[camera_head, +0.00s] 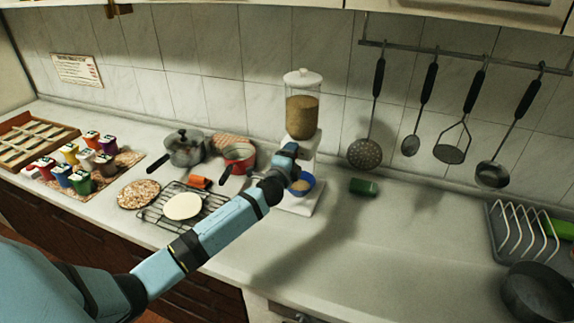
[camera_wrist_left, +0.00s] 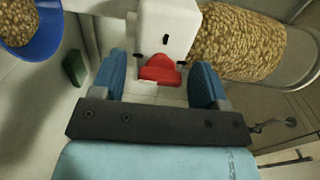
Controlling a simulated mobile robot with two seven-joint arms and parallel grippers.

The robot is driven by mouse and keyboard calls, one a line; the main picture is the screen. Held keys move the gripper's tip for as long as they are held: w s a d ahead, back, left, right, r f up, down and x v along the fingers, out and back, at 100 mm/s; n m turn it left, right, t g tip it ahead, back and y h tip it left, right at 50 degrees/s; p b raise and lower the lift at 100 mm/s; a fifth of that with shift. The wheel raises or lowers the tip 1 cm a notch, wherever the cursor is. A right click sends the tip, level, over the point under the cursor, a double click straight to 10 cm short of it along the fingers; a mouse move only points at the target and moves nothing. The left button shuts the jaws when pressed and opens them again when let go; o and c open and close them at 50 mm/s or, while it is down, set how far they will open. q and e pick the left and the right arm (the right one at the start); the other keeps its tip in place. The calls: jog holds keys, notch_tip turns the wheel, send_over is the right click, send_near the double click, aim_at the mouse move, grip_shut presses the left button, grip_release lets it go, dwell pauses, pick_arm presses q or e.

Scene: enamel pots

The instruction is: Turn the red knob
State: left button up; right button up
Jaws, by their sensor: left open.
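The red knob (camera_wrist_left: 160,75) is on the white body of the dispenser (camera_wrist_left: 165,30) in the left wrist view. In the head view the dispenser (camera_head: 302,105) stands on the counter, with grain in its clear container and a white lid; my gripper hides the knob there. My left gripper (camera_wrist_left: 160,84) is open, with one blue finger on each side of the knob and visible gaps between. In the head view the left gripper (camera_head: 288,153) is at the dispenser's front. My right gripper is not in view.
A blue bowl (camera_head: 307,181) of grain sits under the dispenser. A green sponge (camera_head: 363,187) lies to its right. A grey pot (camera_head: 186,150), a red pot (camera_head: 241,156) and a wire rack (camera_head: 160,221) are to the left. The counter's middle right is clear.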

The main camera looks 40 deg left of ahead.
pick_arm(q)
jog(key=b+v, duration=0.1)
jog(key=v, duration=1.2)
jog(key=shift+s+d+b, duration=0.15)
jog(key=shift+s+b, duration=0.1)
jog(key=shift+b, duration=0.15)
jog(key=s+d+f+n+g+h, duration=0.1)
jog(key=s+d+f, duration=0.2)
jog(key=f, duration=0.1)
jog(key=s+d+f+n+g+h+p, duration=0.1)
jog(key=s+d+f+n, duration=0.1)
jog(key=s+d+f, duration=0.1)
jog(key=s+d+f+n+g+h+p, duration=0.1)
jog(key=s+d+f, duration=0.1)
jog(key=f, duration=0.3)
jog(key=shift+s+d+g+h, duration=0.3)
jog(key=shift+s+d, duration=0.1)
jog(key=shift+s, duration=0.3)
jog(key=s+d+f+n+g+h+p, duration=0.1)
jog(key=s+d+f+n, duration=0.2)
jog(key=s+d, duration=0.3)
jog(key=s+d+f+n+g+h+p, duration=0.1)
jog(key=s+d+f+n, duration=0.3)
jog(key=s, duration=0.5)
jog(key=shift+s+d+f+n+g+h, duration=0.15)
jog(key=shift+s+d+n+g+h, duration=0.3)
jog(key=shift+d+h, duration=0.45)
jog(key=shift+w, duration=0.1)
